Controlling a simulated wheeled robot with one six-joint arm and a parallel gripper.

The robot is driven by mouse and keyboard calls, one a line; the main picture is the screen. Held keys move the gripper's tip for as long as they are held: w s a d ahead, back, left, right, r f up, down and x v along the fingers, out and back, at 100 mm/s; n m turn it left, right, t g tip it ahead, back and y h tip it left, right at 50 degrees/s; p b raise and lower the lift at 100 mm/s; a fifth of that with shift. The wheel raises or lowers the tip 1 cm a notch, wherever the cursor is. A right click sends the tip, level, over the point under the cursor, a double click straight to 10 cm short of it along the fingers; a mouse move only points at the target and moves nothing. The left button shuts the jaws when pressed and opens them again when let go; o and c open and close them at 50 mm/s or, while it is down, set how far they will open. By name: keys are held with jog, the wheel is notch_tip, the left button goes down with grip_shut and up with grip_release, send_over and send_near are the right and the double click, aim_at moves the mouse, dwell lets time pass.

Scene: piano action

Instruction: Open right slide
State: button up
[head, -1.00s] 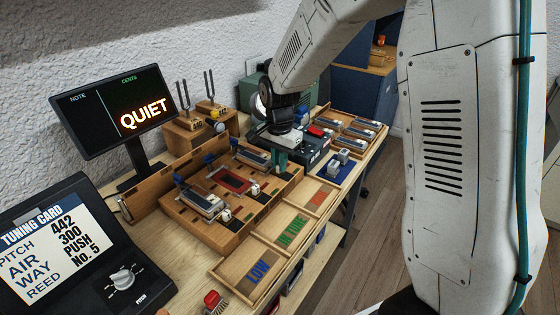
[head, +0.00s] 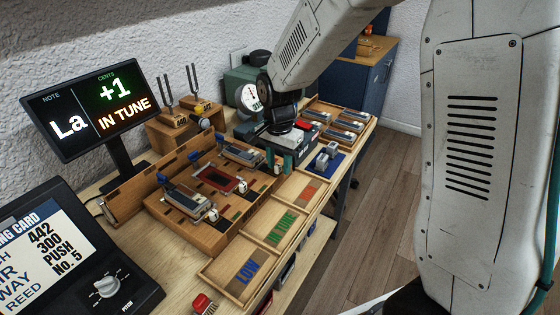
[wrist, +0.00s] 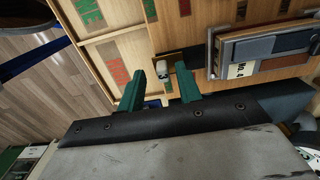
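The wooden chest (head: 205,237) on the bench carries metal reed units and small pale slide knobs along its front. The right slide's knob (wrist: 163,71) shows in the wrist view as a small grey-white block beside a dark slot. In the head view it is mostly hidden by my gripper (head: 279,162). My gripper has two green fingers, and in the wrist view the gripper (wrist: 160,88) is open, with the knob between the fingertips and a gap visible on both sides. A reed unit marked No. 4 (wrist: 237,70) lies just right of the fingers.
A display (head: 92,108) reads La, +1, IN TUNE. Trays marked LOW (head: 228,272) and IN TUNE (head: 262,234) lie in front of the chest. A blue mat (head: 336,170) with metal blocks and a tray of reeds stand right. Tuning forks stand behind.

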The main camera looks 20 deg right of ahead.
notch_tip(320, 180, up, 8)
jog(key=shift+f, duration=0.1)
dwell(0.4)
jog(key=s+d+r+n, duration=0.2)
jog(key=s+r+n, duration=0.1)
jog(key=s, duration=0.6)
jog(key=s+d+r+n+t, duration=0.1)
jog(key=s+d+r+n, duration=0.1)
jog(key=s, duration=0.7)
jog(key=s+d+r+n, duration=0.3)
jog(key=s+n, duration=0.2)
jog(key=s, duration=0.5)
jog(key=shift+r, duration=0.4)
